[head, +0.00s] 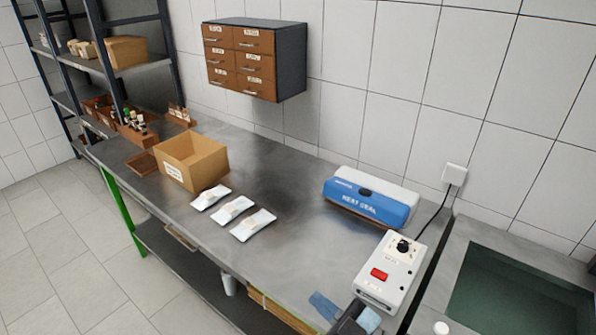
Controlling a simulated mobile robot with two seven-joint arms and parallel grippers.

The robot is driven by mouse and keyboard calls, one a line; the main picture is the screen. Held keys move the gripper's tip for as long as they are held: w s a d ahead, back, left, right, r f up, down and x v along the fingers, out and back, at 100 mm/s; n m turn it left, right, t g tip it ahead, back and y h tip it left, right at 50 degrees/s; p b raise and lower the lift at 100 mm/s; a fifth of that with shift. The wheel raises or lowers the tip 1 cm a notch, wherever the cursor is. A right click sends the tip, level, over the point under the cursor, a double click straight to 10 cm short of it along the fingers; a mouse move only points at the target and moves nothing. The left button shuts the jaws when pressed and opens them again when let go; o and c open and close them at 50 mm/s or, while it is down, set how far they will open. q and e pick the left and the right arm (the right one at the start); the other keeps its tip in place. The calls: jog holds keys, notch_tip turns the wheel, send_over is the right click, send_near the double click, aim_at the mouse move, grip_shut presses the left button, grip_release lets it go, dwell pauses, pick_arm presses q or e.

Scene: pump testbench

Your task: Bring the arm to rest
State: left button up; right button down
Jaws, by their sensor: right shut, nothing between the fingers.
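My right gripper (349,315) shows only in part at the bottom edge of the head view, over the front edge of the steel bench (290,235). It is shut and empty, in front of the white control box (391,272) and apart from the pouches. The rest of my right arm is out of the picture. My left gripper is not in view.
A blue heat sealer (368,203) stands at the back right of the bench, with a sink (520,290) beyond. Several white pouches (232,209) lie near an open cardboard box (190,160). A drawer cabinet (255,58) hangs on the wall. The bench middle is clear.

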pick_arm(q)
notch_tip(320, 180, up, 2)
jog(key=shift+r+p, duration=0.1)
jog(key=shift+p, duration=0.8)
pick_arm(e)
jog(key=s+d+f+m+g+h, duration=0.1)
jog(key=s+d+f+m+h, duration=0.4)
jog(key=f, duration=0.5)
jog(key=s+d+f+m+g+h, duration=0.1)
jog(key=s+d+f+m+h, duration=0.5)
jog(key=d+f+m+h, duration=0.2)
notch_tip(320, 180, down, 4)
jog(key=shift+d+r+g+h, duration=0.2)
jog(key=shift+d+g+h, duration=0.1)
jog(key=shift+d, duration=0.95)
jog(key=shift+s, duration=0.1)
